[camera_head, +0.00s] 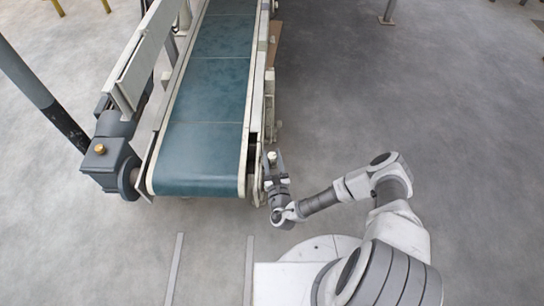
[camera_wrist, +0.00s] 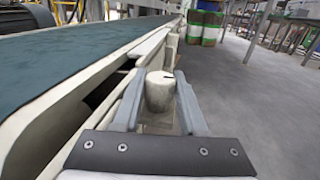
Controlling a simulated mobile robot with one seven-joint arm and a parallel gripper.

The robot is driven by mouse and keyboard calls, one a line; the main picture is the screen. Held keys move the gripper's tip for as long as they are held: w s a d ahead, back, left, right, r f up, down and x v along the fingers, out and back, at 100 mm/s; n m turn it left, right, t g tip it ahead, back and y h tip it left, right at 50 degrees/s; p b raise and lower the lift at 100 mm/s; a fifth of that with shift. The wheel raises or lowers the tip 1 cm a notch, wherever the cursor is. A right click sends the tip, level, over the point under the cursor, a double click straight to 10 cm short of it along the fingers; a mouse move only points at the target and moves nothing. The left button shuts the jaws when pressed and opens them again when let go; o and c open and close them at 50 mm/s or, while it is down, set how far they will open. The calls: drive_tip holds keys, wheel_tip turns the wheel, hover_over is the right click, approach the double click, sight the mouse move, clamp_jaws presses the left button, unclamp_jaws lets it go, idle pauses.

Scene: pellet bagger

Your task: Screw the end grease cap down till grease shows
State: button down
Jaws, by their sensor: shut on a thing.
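The grease cap (camera_wrist: 160,92) is a pale, cream-coloured round cap with a dark mark on its top. In the wrist view it stands between the two grey fingers of my gripper (camera_wrist: 160,100), which is shut on it. In the head view my gripper (camera_head: 272,168) is at the right side of the conveyor's near end, and the small pale cap (camera_head: 272,155) shows at its tip. The conveyor (camera_head: 205,120) has a blue-green belt and cream side rails. I cannot see any grease around the cap.
A grey motor and gearbox (camera_head: 108,165) with an orange plug sits left of the conveyor's near end. A dark post (camera_head: 45,100) stands further left. In the wrist view, stacked drums (camera_wrist: 205,22) stand at the back.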

drive_tip(key=shift+c, duration=2.2)
unclamp_jaws()
drive_tip(key=shift+r+p, duration=0.35)
drive_tip(key=shift+r, duration=0.1)
drive_tip(key=r+p, duration=0.1)
drive_tip(key=r, duration=0.1)
drive_tip(key=d+r+p, duration=0.1)
drive_tip(key=r, duration=0.1)
drive_tip(key=shift+s+d+r+p, duration=0.15)
drive_tip(key=shift+p, duration=0.15)
drive_tip(key=s+d+r+p, duration=0.3)
drive_tip(key=d+r, duration=0.2)
drive_tip(key=d, duration=0.5)
drive_tip(key=shift+r, duration=0.35)
